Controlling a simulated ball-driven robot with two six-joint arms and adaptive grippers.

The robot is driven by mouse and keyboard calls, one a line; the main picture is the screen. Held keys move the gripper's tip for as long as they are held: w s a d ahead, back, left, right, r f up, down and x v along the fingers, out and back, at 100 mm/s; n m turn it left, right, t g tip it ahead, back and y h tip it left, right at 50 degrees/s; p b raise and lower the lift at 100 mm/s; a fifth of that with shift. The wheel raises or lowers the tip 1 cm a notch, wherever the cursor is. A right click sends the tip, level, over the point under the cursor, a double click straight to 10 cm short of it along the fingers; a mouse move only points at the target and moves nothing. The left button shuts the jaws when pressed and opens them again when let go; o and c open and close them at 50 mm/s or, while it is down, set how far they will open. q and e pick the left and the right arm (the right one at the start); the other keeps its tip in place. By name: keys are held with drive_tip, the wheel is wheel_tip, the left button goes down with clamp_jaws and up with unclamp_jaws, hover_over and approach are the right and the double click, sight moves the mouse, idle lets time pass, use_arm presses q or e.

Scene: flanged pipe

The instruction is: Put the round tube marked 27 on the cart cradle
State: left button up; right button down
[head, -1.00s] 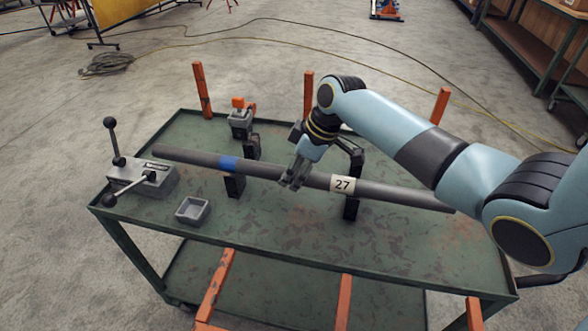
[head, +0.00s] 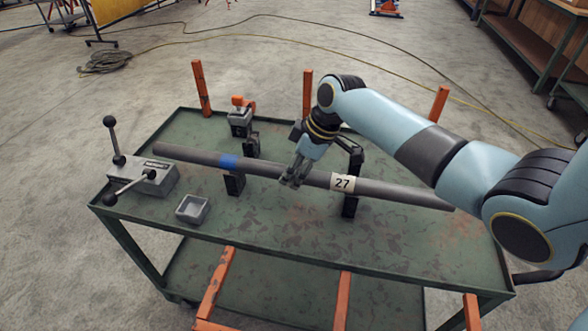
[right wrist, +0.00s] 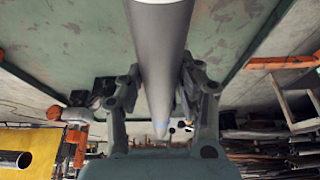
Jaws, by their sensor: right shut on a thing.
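The grey round tube marked 27 (head: 390,190) lies lengthwise over the green cart (head: 300,235), with a blue band near its left part and a white 27 label right of my gripper. My right gripper (head: 292,180) is shut on the tube near its middle. In the right wrist view the tube (right wrist: 162,50) runs between the two fingers. The cart cradle shows as two black supports, a left one (head: 235,185) and a right one (head: 351,206), under the tube. The tube appears at the supports; whether it touches them I cannot tell. My left gripper is not in view.
A grey two-lever device (head: 142,178) stands at the cart's left end, close to the tube's left end. A small grey tray (head: 192,209) sits in front. An orange-topped clamp (head: 240,117) stands behind. Orange posts (head: 202,88) rise along the cart's edges.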

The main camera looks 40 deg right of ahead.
drive_tip(key=shift+f, duration=0.3)
drive_tip(key=c, duration=0.9)
unclamp_jaws()
drive_tip(key=shift+o, duration=0.5)
drive_tip(key=shift+f, duration=0.1)
drive_tip(key=shift+s, duration=0.1)
drive_tip(key=v, duration=1.2)
